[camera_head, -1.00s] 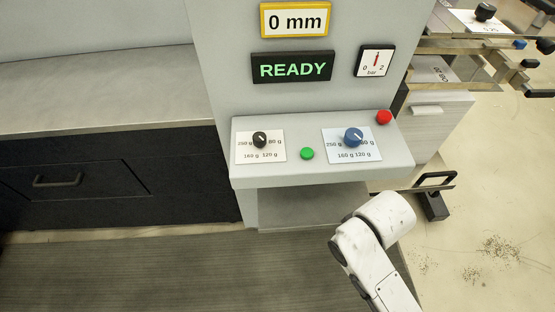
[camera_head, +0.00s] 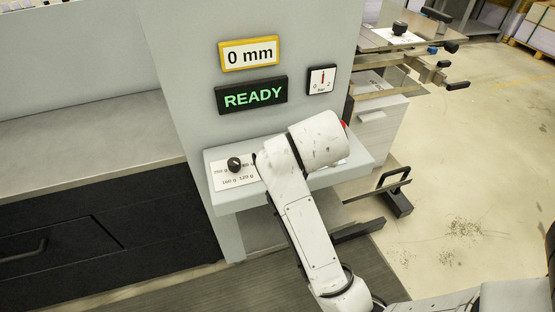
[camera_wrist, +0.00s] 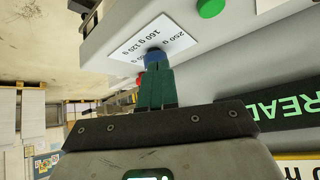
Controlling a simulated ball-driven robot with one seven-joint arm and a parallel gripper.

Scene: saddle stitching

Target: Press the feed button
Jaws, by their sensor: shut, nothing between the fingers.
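The green button (camera_wrist: 210,8) shows at the top edge of the wrist view, with no readable label. In the head view my arm hides it. A sliver of the red button (camera_head: 344,126) shows behind my wrist in the head view. My gripper (camera_wrist: 156,70) is shut and empty, its two dark green fingers together. The green button is up and to the right of the fingertips there.
The black knob (camera_head: 234,164) sits on the panel left of my arm. The display (camera_head: 251,95) reads READY, and the yellow-framed one (camera_head: 249,54) reads 0 mm. A pressure gauge (camera_head: 321,79) is beside them. A black-handled part (camera_head: 394,190) lies low on the right.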

